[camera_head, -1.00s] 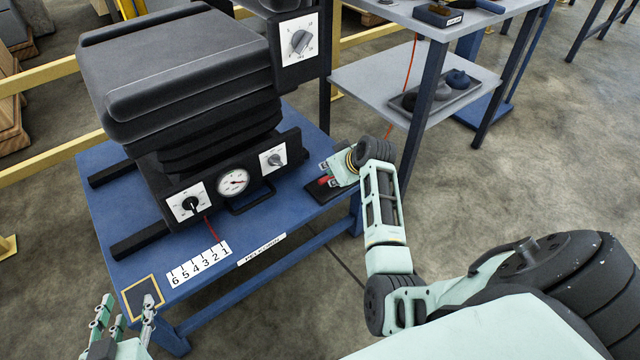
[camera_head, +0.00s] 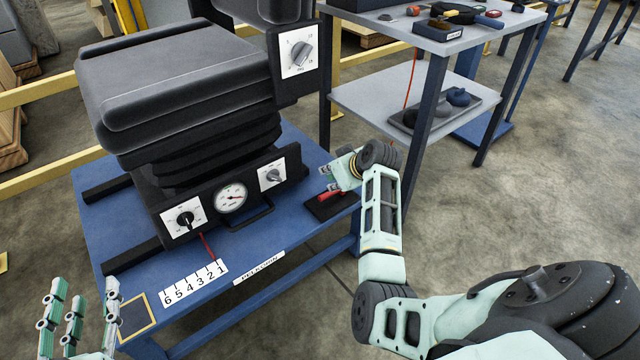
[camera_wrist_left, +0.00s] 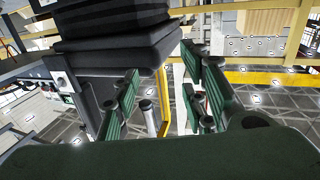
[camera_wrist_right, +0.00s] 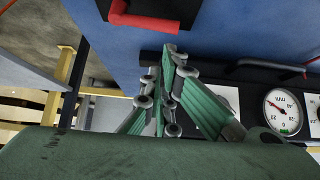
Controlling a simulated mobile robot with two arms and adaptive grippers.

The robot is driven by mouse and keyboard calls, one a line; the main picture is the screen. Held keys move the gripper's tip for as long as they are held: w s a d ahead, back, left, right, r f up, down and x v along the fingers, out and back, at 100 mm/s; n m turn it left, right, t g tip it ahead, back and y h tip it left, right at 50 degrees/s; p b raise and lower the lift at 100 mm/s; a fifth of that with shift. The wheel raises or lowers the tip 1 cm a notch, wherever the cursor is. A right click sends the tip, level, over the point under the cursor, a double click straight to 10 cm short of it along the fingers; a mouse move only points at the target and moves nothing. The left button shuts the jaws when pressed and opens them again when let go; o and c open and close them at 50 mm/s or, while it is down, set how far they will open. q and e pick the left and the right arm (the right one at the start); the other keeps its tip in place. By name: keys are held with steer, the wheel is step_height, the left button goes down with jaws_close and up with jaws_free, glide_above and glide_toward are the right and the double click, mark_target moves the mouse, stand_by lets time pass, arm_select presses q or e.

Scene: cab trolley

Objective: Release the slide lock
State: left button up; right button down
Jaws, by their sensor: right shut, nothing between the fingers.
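A lever with a red grip (camera_head: 328,195) sits on a black plate (camera_head: 322,210) at the right end of the blue table; it also shows at the top of the right wrist view (camera_wrist_right: 145,18). A black bar handle (camera_head: 252,222) sticks out under the seat's front panel. I cannot tell which of these is the slide lock. My right gripper (camera_head: 333,172) is shut and empty, just behind and above the red lever, apart from it in the wrist view. My left gripper (camera_head: 78,305) is open and empty at the table's front left.
The black seat (camera_head: 180,75) stands on the blue table (camera_head: 115,215). Its front panel has a gauge (camera_head: 231,197) and two knobs. A red pointer (camera_head: 208,246) meets a number scale (camera_head: 195,284). A grey shelf trolley (camera_head: 370,85) stands behind my right arm.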

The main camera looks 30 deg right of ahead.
mark_target(325, 195)
steer(key=b+x, duration=0.1)
steer(key=x, duration=0.2)
steer(key=shift+w+f, duration=0.2)
steer(key=shift+f, duration=0.15)
steer(key=b+x, duration=0.2)
steer(key=x, duration=0.1)
steer(key=shift+w+f, duration=0.15)
arm_select(q)
steer(key=s+r+t+h, duration=0.1)
steer(key=s+r+t, duration=0.2)
steer(key=r, duration=0.4)
steer(key=s+r+t+h, duration=0.2)
steer(key=s+r+t, duration=0.1)
steer(key=r+t, duration=0.3)
steer(key=shift+s+r+h, duration=0.3)
steer(key=shift+s+r, duration=0.1)
steer(key=shift+r, duration=0.65)
arm_select(e)
steer(key=shift+w, duration=0.1)
arm_select(q)
steer(key=shift+d, duration=0.15)
